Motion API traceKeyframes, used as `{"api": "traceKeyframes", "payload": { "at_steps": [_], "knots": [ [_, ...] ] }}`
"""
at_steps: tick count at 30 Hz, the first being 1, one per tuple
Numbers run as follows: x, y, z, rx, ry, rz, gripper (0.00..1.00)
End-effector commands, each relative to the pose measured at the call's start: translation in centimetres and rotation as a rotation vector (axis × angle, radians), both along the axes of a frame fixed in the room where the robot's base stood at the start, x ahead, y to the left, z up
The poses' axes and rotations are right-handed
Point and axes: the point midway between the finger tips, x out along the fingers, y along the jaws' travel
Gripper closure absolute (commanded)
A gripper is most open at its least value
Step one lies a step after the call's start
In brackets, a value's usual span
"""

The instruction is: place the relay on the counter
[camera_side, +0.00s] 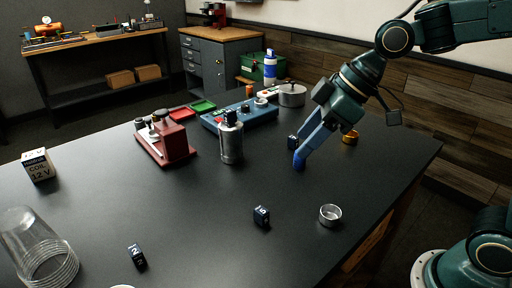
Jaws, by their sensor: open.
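Several small dark blocks with white marks, which look like relays, are on the black counter (200,215). One block (261,216) stands near the middle front, and another block (137,256) lies at the front left. A third dark block (292,142) shows just left of my gripper (300,162). My gripper points down with blue fingers, low over the right part of the counter. It is open. The fingers overlap in this view, so the space between them is hidden. I cannot tell whether the third block touches a finger.
A metal cylinder (230,142), a red device (165,145) and a blue unit (240,117) stand left of my gripper. A brass ring (350,137) is right of it. A metal cup (330,214), clear jar (38,248) and coil box (38,165) stand apart. The centre left is clear.

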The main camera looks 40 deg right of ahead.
Motion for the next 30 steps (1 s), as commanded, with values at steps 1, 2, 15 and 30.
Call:
{"api": "traceKeyframes", "payload": {
  "at_steps": [1,2,15,30],
  "knots": [
    [-1.1,-0.9,0.3,-0.010,0.001,-0.046,0.52],
    [-1.7,-1.4,0.5,-0.014,0.002,-0.074,0.52],
    [-10.9,-8.3,0.4,-0.039,0.043,-0.523,0.52],
    [-14.7,-10.6,-0.5,-0.023,0.059,-0.711,0.52]
  ]
}}
